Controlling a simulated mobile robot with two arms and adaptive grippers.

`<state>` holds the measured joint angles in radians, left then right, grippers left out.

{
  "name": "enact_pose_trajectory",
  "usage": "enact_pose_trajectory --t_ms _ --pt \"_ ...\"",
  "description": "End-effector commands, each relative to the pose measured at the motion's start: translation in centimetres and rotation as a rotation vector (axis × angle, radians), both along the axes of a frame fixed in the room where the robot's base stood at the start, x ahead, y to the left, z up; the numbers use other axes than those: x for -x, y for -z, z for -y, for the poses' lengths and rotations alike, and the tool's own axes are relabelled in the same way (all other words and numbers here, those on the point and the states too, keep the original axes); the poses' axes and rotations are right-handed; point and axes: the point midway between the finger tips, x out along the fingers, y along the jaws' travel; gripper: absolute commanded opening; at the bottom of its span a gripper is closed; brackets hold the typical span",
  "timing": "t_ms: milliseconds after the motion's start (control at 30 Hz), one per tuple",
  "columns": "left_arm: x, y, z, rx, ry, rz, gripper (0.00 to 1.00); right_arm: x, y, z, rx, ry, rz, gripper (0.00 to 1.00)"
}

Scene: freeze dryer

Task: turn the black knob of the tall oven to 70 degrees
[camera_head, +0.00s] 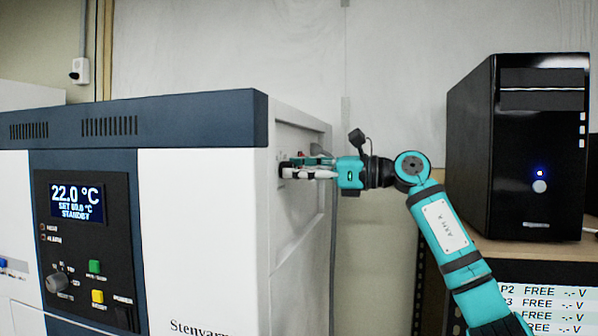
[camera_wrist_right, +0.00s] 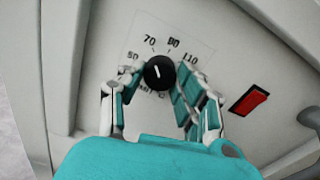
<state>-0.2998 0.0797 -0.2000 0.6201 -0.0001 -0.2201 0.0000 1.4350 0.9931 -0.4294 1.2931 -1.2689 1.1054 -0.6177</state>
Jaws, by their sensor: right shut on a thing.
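The tall oven (camera_head: 212,210) is a white and dark-blue cabinet on the left in the head view. Its black knob (camera_wrist_right: 159,72) sits on a dial on the side panel, marked 70, 110 and other numbers. A small white mark shows on the knob, but I cannot read its exact setting. My right gripper (camera_head: 284,171) reaches in from the right to the side panel. In the right wrist view its teal-padded fingers (camera_wrist_right: 159,84) are shut on the knob, one on each side. They hide part of the dial markings. My left gripper is out of view.
A red switch (camera_wrist_right: 249,100) is right of the dial. The oven front has a display (camera_head: 76,203) reading 22.0 °C and standby, a grey knob (camera_head: 59,284) and coloured buttons. A black computer tower (camera_head: 535,150) stands on a shelf at the right. A cable hangs behind the gripper.

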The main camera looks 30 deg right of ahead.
Motion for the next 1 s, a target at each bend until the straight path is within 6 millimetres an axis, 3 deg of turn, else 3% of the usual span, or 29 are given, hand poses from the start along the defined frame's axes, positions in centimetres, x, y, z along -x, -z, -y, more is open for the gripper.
enact_pose_trajectory --t_ms 600,633,800,1000 --pt "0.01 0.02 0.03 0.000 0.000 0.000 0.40 -0.05 0.20 -0.05 0.033 -0.001 0.021 0.02" --pt "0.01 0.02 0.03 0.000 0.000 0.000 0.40 -0.05 0.20 -0.05 0.033 -0.001 0.021 0.36" --pt "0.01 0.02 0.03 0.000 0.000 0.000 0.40 -0.03 0.13 -0.04 0.032 -0.001 0.023 0.57" --pt "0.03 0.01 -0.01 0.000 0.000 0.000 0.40 -0.01 0.05 -0.01 0.031 -0.001 0.025 0.57"
